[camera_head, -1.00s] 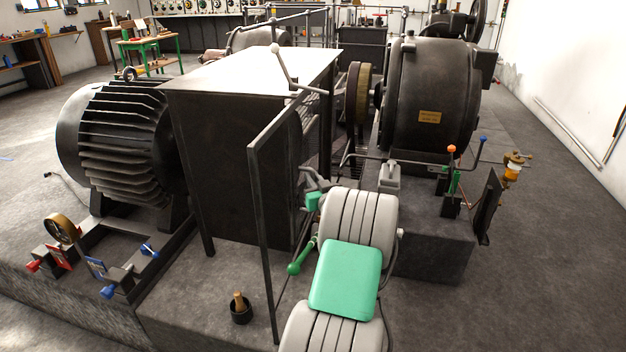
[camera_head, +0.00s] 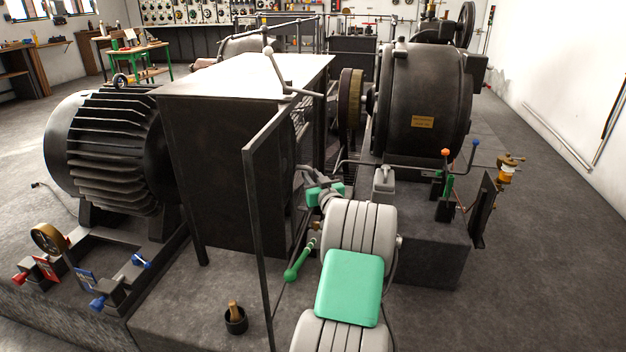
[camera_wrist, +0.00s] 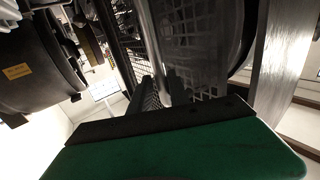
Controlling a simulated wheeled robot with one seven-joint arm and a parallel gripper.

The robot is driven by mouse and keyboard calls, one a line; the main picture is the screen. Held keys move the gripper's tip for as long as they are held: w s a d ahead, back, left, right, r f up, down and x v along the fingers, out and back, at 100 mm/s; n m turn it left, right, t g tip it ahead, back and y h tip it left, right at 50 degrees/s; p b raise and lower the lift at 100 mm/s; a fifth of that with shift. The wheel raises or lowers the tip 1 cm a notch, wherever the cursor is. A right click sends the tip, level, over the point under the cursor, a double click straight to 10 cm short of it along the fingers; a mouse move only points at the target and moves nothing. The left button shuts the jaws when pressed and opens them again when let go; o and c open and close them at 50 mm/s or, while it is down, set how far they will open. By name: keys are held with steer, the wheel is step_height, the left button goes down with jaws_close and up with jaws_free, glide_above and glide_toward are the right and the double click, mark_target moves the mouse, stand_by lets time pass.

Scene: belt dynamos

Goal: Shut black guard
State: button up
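The black guard is a large dark box (camera_head: 212,180) with a pale top, standing between the finned motor and the big round dynamo. Its framed door (camera_head: 258,250) stands swung out toward me, seen nearly edge-on. A grey lever handle (camera_head: 275,68) sits at the top of the guard. My gripper (camera_head: 312,180) is just right of the door frame, low beside the guard's open side. Its fingers are partly hidden there, and I cannot tell whether they touch the door. In the wrist view, dark mesh (camera_wrist: 190,40) fills the middle, close ahead.
The round dynamo (camera_head: 425,95) and its belt pulley (camera_head: 350,100) stand behind my arm. Levers with orange and blue knobs (camera_head: 446,153) stand to the right. A black cup with a wooden handle (camera_head: 235,320) is on the plinth at the front. Open floor lies at the far right.

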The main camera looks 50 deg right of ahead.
steer(key=o, duration=0.3)
steer(key=shift+a, duration=0.1)
steer(key=v, duration=0.7)
steer(key=shift+s, duration=0.35)
steer(key=shift+a, duration=0.15)
